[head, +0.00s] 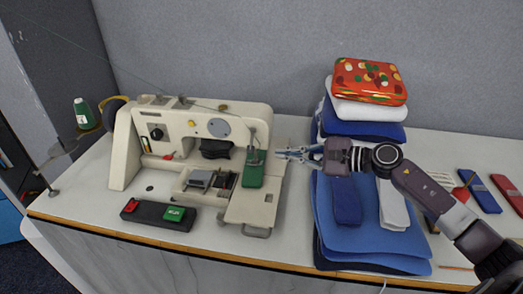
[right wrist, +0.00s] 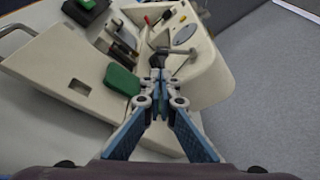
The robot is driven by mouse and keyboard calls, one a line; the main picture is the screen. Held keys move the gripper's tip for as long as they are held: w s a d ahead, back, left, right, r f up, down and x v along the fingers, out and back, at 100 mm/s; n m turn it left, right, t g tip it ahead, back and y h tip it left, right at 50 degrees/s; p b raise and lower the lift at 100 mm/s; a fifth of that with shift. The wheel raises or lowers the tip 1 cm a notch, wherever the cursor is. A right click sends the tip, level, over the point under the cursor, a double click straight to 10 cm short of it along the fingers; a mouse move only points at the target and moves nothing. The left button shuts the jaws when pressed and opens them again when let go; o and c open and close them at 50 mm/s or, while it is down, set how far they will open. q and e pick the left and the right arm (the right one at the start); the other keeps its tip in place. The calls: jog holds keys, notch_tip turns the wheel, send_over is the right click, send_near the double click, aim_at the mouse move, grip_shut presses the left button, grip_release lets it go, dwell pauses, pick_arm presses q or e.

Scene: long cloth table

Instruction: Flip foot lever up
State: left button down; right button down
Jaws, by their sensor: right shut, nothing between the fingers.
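The sewing machine (head: 230,115) is a cream-coloured overlock-type machine on the left part of the table; it also shows in the right wrist view (right wrist: 190,90). A small grey lever (head: 254,152) stands just above the green plate. My right gripper (head: 280,154) is shut and empty at the machine's right side, its fingertips close to the lever; I cannot tell whether they touch. In the right wrist view the fingertips (right wrist: 158,75) overlap the machine's front. My left gripper is not in view.
A black pedal block (head: 155,214) with red and green buttons lies before the machine. A stack of folded blue and white cloth (head: 375,240) with an orange patterned bundle (head: 370,80) stands under and behind my right arm. A green thread spool (head: 84,112) stands at left.

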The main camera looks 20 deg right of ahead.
aim_at(252, 141)
jog(key=p+x, duration=0.2)
jog(key=x, duration=0.5)
jog(key=shift+w+a, duration=0.15)
jog(key=shift+w, duration=0.05)
